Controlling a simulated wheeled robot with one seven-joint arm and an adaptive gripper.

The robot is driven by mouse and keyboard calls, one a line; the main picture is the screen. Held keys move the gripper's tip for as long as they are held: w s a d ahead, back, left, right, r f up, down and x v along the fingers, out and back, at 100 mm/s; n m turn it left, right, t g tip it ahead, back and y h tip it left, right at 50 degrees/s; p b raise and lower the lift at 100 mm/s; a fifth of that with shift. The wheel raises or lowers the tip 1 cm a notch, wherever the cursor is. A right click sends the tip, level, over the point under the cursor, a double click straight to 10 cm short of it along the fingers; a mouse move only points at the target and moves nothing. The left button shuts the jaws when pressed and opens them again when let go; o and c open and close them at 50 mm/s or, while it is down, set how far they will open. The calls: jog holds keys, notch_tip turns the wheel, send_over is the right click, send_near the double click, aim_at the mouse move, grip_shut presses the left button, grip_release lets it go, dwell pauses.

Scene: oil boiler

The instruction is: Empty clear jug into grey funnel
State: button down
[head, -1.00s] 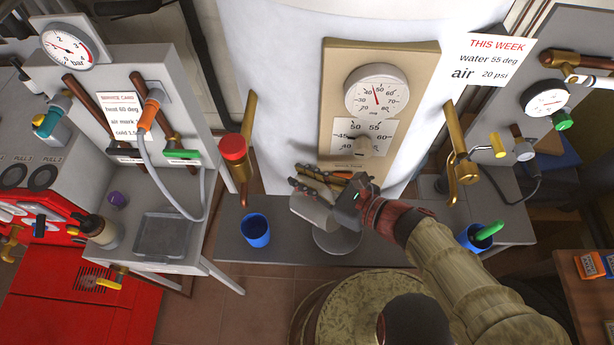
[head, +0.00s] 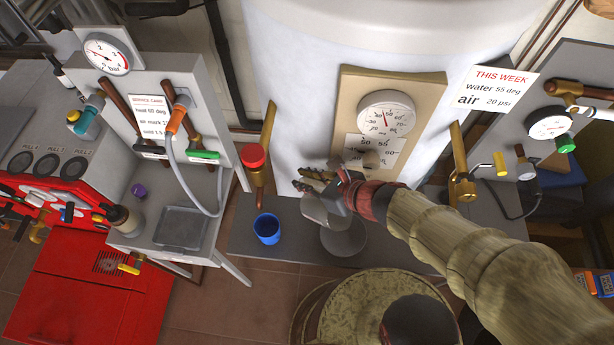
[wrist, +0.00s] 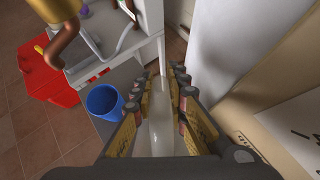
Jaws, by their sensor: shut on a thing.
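My gripper (head: 314,182) is shut on the clear jug (head: 326,211), which looks pale grey and see-through and hangs tilted below the fingers. In the wrist view the jug (wrist: 160,130) shows as a pale shape between both finger pads (wrist: 158,92). A round grey form (head: 344,240), which looks like the grey funnel, is just below the jug on the grey shelf. The jug overlaps its upper edge, so I cannot tell whether they touch. I cannot see any contents in the jug.
A blue cup (head: 267,229) stands on the shelf (head: 245,243) left of the jug, below a red-capped brass pipe (head: 254,165). A white boiler with a gauge board (head: 387,125) rises behind. A brass tap (head: 463,185) is to the right. A round drum top (head: 350,305) is in front.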

jog(key=shift+w+a+r+g+h+p, duration=0.25)
jog(key=shift+g+h+p, duration=0.35)
jog(key=shift+p, duration=1.65)
jog(key=shift+a+f, duration=0.15)
jog(key=shift+f+h+p, duration=0.15)
jog(key=shift+h+p, duration=0.25)
jog(key=shift+p, duration=0.45)
jog(key=p, duration=0.2)
jog(key=f+g+h+p, duration=0.1)
jog(key=p, duration=0.1)
jog(key=shift+w+a+f+g, duration=0.1)
jog(key=shift+w+a+g, duration=0.1)
jog(key=shift+g, duration=0.1)
jog(key=shift+f+h+p, duration=0.25)
jog(key=shift+h+p, duration=0.05)
jog(key=shift+p, duration=0.1)
jog(key=shift+f+g+p, duration=0.15)
jog(key=shift+g+p, duration=0.15)
jog(key=shift+p, duration=0.4)
jog(key=h+p, duration=0.1)
jog(key=p, duration=0.2)
jog(key=shift+d+f+g, duration=0.1)
jog(key=shift+f+g, duration=0.3)
jog(key=shift+s+f+h+p, duration=0.1)
jog(key=shift+f+h+p, duration=0.2)
jog(key=shift+f+p, duration=0.6)
jog(key=shift+d+r+g+p, duration=0.15)
jog(key=shift+g+p, duration=0.25)
jog(key=shift+p, duration=0.8)
